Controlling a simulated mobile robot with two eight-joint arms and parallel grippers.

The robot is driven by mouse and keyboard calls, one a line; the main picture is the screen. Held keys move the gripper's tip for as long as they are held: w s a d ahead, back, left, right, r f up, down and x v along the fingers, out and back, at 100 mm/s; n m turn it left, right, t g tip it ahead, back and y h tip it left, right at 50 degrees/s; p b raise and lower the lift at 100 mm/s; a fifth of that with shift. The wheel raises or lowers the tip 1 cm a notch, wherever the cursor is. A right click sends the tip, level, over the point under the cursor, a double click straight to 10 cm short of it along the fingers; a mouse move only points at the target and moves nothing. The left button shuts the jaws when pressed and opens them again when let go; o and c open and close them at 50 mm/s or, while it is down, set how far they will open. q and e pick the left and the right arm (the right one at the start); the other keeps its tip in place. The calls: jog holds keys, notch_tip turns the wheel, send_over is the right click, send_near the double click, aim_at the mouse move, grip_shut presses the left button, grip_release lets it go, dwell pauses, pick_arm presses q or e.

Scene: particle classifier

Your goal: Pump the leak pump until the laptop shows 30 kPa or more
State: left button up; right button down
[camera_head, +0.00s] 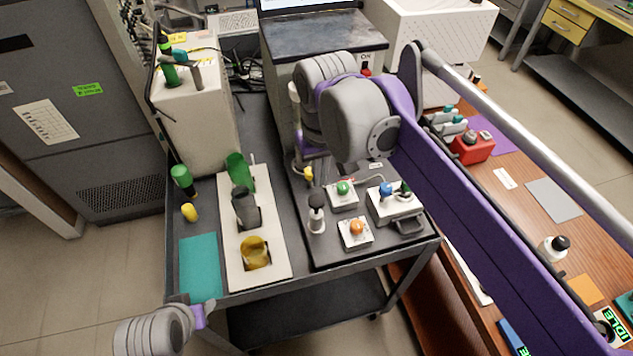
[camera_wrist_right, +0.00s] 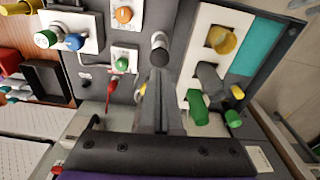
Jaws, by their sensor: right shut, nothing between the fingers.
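A small upright pump-like cylinder with a black knob (camera_head: 316,207) stands on the dark cart top and is likely the leak pump. It also shows in the right wrist view (camera_wrist_right: 159,48), just beyond my fingertips. My right gripper (camera_wrist_right: 158,78) is shut and empty, its fingers pointing toward the black knob with a small gap visible. In the head view my right arm largely hides this gripper. Only the bottom edge of the laptop screen (camera_head: 308,4) shows at the top, with no readable pressure. My left gripper is out of view; part of my left arm shows bottom left.
Beside the pump are boxes with a green button (camera_head: 343,188), an orange button (camera_head: 356,228) and a blue knob (camera_head: 386,188). A pale tray (camera_head: 232,275) with coloured cups lies to the left. A dark-topped cabinet (camera_head: 320,35) stands behind.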

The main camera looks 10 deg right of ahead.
aim_at(317, 201)
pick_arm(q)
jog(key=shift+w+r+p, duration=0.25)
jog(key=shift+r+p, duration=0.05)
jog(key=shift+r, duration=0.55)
pick_arm(e)
jog(key=shift+w, duration=0.25)
jog(key=shift+s, duration=0.1)
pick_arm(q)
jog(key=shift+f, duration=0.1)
pick_arm(e)
jog(key=shift+f, duration=0.15)
jog(key=f+b, duration=0.1)
jog(key=f, duration=0.1)
jog(key=f+b, duration=0.4)
jog(key=shift+w+f, duration=0.35)
jog(key=shift+f, duration=0.05)
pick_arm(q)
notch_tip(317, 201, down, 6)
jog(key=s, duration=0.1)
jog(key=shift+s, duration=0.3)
